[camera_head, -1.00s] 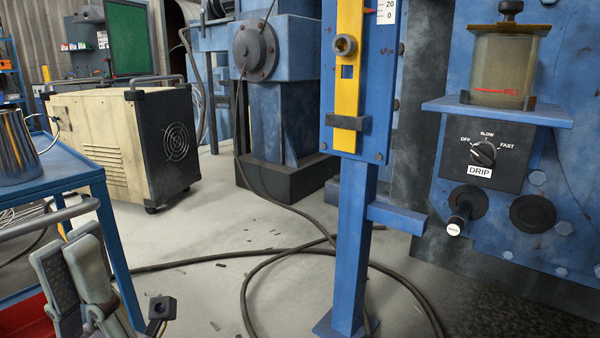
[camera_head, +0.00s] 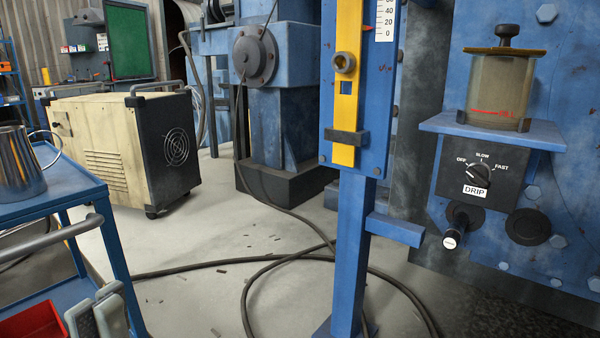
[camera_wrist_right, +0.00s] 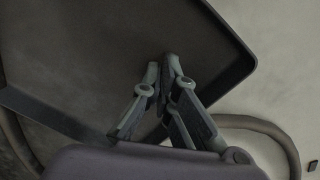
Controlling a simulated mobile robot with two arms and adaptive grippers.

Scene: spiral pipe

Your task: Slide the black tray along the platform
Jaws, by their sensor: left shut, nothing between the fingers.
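A black tray (camera_wrist_right: 85,45) with a raised rim fills much of the right wrist view. Its near corner is partly hidden by my gripper and wrist. My right gripper (camera_wrist_right: 168,62) overlaps the tray in that view, its fingertips together; whether they touch the tray cannot be told. In the head view I do not see the black tray, and I cannot make out which surface is the platform. My left gripper (camera_head: 98,306) is at the bottom left, shut and empty, beside the blue cart and partly cut off by the frame edge.
The blue cart (camera_head: 70,192) on the left carries a metal jug (camera_head: 18,165), with a red bin (camera_head: 32,322) below. A blue post (camera_head: 350,260) stands in the middle. Cables (camera_head: 255,262) lie on the floor. A blue machine with a drip knob (camera_head: 478,175) is at right.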

